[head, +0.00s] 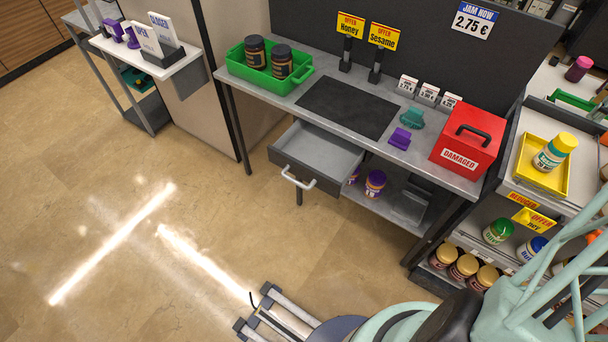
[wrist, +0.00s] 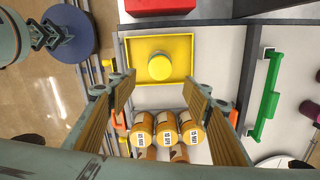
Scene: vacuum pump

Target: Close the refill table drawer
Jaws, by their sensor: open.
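The refill table (head: 290,98) stands in the middle of the head view. Its drawer (head: 318,150) is pulled out toward the front left and looks empty inside. The drawer's pale bar handle (head: 298,182) is on its dark front. In the wrist view, my gripper (wrist: 160,88) is open, with its fingers wide apart. It is above the shelf unit right of the table, near a yellow tray (wrist: 182,76) and several brown jars (wrist: 166,128), with nothing visibly held. The drawer is not visible in the wrist view.
A green crate (head: 262,77) with two jars and a red DAMAGED box (head: 468,144) stand on the table. Purple jars (head: 375,184) sit on its lower shelf. My arm (head: 530,290) is at the lower right. The floor (head: 170,215) before the drawer is clear.

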